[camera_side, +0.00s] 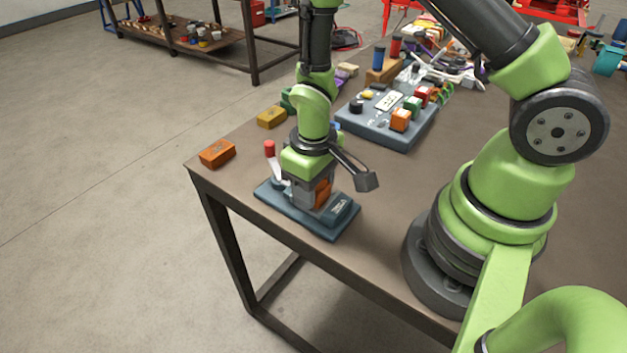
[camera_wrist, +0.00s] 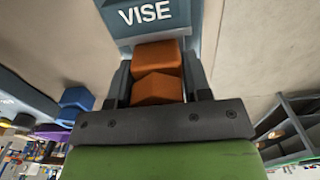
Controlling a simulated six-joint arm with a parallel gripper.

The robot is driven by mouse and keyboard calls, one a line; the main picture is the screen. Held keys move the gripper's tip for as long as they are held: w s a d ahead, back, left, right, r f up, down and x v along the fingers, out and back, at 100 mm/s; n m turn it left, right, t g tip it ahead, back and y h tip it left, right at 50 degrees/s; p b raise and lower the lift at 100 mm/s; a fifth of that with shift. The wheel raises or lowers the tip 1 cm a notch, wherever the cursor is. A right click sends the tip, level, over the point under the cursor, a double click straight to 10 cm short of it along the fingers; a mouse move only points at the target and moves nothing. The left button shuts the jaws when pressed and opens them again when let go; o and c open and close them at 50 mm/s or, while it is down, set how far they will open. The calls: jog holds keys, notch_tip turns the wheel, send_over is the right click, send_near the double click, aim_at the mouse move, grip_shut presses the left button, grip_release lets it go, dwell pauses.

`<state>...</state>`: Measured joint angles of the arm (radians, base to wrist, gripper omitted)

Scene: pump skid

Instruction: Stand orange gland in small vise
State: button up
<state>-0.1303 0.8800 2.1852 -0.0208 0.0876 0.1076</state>
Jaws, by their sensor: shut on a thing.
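The orange gland (camera_side: 323,190) is between the fingers of my gripper (camera_side: 315,196), directly over the small vise (camera_side: 340,211). In the wrist view the orange gland (camera_wrist: 157,88) shows two faces with an edge between them, and my gripper (camera_wrist: 158,72) is shut on it, with a dark finger on each side. The vise's labelled blue-grey block (camera_wrist: 147,15) is just beyond the gland. The vise has a blue-grey base and a red-tipped lever (camera_side: 269,149) standing up. The gland's lower end is hidden, so I cannot tell whether it touches the vise.
Another orange block (camera_side: 217,153) and a yellow block (camera_side: 271,117) lie on the table to the left. The table's front edge is close to the vise.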

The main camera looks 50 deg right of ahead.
jog(key=o, duration=0.9)
notch_tip(320, 180, up, 10)
jog(key=shift+f, duration=0.1)
jog(key=shift+r, duration=0.45)
jog(key=s+r+m+t, duration=0.1)
jog(key=s+r+t, duration=0.1)
jog(key=r, duration=0.3)
jog(key=s+r+m+t+y, duration=0.1)
jog(key=s+r+t, duration=0.1)
jog(key=s+r, duration=0.3)
jog(key=s+r+m+t+y, duration=0.1)
jog(key=s+r+m+t, duration=0.1)
jog(key=r, duration=0.5)
jog(key=shift+s+d+r+t, duration=0.15)
jog(key=shift+s+t, duration=0.15)
jog(key=shift+s, duration=0.2)
jog(key=shift+s+d+r+t, duration=0.15)
jog(key=shift+s+t, duration=0.15)
jog(key=shift+s, duration=0.15)
